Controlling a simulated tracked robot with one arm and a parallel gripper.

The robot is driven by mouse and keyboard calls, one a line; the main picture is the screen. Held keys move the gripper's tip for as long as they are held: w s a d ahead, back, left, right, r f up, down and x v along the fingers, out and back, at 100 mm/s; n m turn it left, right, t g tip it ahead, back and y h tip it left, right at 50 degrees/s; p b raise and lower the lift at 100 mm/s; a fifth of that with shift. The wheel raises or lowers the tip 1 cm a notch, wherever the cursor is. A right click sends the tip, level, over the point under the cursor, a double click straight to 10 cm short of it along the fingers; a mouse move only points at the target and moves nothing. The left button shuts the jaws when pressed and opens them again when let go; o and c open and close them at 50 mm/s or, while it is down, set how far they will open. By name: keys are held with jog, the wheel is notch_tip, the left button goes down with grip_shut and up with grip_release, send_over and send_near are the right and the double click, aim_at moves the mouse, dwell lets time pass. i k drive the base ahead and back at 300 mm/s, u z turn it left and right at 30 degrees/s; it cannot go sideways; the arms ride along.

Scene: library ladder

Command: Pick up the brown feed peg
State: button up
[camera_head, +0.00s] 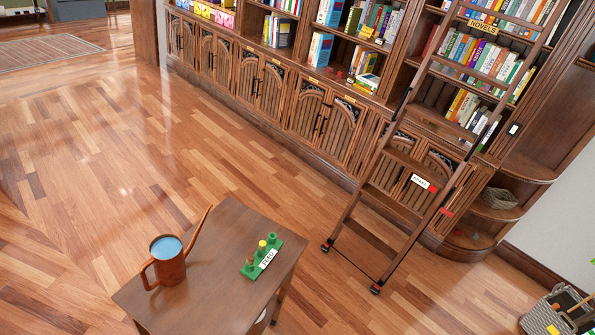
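A small wooden table (215,285) stands in the lower middle of the camera_head view. On its right half lies a green block (247,271) with a white "FEED" label (268,259). Short pegs stand in a row on the block. The nearest peg looks brown (250,261), the middle one is yellow (262,247), and the far one is green (272,238). They are small, so the brown peg's shape is hard to make out. My gripper is not in view, so I cannot see its fingers or whether it holds anything.
A copper-brown watering can (171,270) with a long spout stands left of the green block on the table. A wooden ladder (389,205) leans against the bookshelves (322,118). A woven basket (538,318) is at lower right. The wood floor (130,150) is clear at left.

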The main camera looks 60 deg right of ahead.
aim_at(250, 259)
jog(key=z, duration=0.95)
jog(key=i, duration=1)
jog(key=u, duration=0.05)
